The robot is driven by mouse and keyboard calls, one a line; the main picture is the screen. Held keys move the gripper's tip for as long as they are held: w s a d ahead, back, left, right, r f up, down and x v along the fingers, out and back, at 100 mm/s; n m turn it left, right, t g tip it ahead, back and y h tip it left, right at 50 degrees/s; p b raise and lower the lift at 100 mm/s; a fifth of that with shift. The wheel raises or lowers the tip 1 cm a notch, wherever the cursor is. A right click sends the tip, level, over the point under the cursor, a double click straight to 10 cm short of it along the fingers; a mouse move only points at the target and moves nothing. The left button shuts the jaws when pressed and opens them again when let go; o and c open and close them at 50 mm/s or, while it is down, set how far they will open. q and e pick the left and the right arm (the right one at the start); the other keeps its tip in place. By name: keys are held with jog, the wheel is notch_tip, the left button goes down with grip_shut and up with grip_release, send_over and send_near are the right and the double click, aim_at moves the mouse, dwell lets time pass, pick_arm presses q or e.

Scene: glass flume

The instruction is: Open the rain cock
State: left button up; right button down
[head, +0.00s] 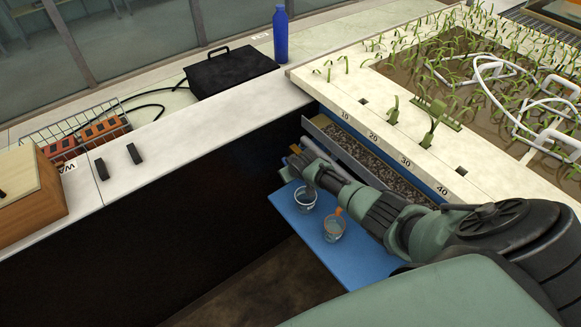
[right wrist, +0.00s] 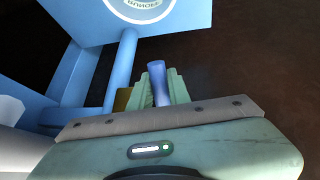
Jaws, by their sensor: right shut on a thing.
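My right arm reaches in from the right in the head view, and its gripper (head: 303,166) is at the dark gap beside the planted bench, above a blue shelf. In the right wrist view the green fingers of the right gripper (right wrist: 160,92) are shut on a blue handle (right wrist: 158,80), which appears to be the rain cock's lever. A brass-coloured piece (right wrist: 122,99) shows just left of the fingers, next to a blue pipe (right wrist: 120,70). The rest of the cock is hidden, so I cannot tell how far it is turned. My left gripper is not in view.
Two small clear cups (head: 305,198) (head: 333,229) stand on the blue shelf (head: 313,233) under my arm. A gravel-filled channel (head: 370,160) runs along the planted bench. A blue panel with a round label (right wrist: 140,10) is close to the gripper.

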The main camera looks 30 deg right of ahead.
jog(key=shift+s+r+g, duration=0.1)
jog(key=shift+r+g, duration=0.1)
jog(key=shift+g, duration=0.4)
jog(key=c, duration=1.6)
grip_release()
jog(key=shift+s+r+p, duration=0.25)
jog(key=shift+r+p, duration=0.15)
jog(key=shift+r, duration=0.15)
jog(key=p+v, duration=0.1)
jog(key=v, duration=0.5)
jog(key=shift+s+r, duration=0.15)
jog(key=shift+r, duration=0.05)
jog(key=shift+a, duration=0.2)
